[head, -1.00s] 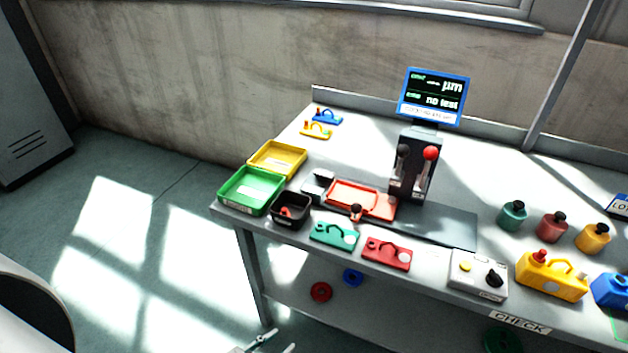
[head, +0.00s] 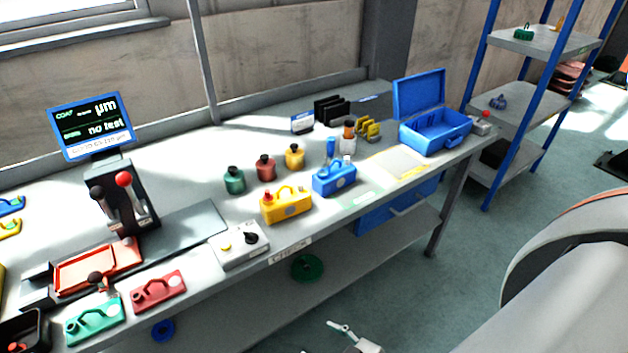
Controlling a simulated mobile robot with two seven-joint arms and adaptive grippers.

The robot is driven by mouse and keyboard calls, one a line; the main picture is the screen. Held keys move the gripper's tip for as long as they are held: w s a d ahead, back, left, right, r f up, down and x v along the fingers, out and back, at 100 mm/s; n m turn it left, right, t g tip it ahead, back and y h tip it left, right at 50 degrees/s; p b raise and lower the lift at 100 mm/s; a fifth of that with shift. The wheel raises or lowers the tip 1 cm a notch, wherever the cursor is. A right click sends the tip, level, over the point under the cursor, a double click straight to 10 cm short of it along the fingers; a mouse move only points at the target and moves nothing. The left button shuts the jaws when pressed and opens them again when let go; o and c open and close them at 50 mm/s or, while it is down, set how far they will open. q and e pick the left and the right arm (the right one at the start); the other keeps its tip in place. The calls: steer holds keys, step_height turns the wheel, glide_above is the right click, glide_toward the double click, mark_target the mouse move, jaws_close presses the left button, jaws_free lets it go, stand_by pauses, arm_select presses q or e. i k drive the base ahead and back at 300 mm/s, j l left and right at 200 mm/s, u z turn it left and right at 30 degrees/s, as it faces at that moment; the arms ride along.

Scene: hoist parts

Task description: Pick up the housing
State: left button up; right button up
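Several parts could be the housing; I cannot tell which one is meant. A yellow block with a handle and red knob (head: 286,205) stands near the bench's front edge. A similar blue block with a handle (head: 334,179) stands to its right. Flat green (head: 94,320) and red (head: 158,291) parts lie at the front left. My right gripper (head: 338,338) shows only partly at the bottom edge, in front of and below the bench, apart from all parts. My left gripper is out of view.
The bench (head: 395,205) carries a lever press with a screen (head: 92,125), green, red and yellow bottles, a grey control box (head: 239,245) and an open blue case (head: 435,130). A blue-post shelf (head: 520,95) stands at right. Floor is clear between bench and shelf.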

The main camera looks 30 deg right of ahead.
mark_target(326, 182)
steer(key=z, duration=1.05)
steer(key=l+u, duration=0.2)
steer(key=l, duration=0.45)
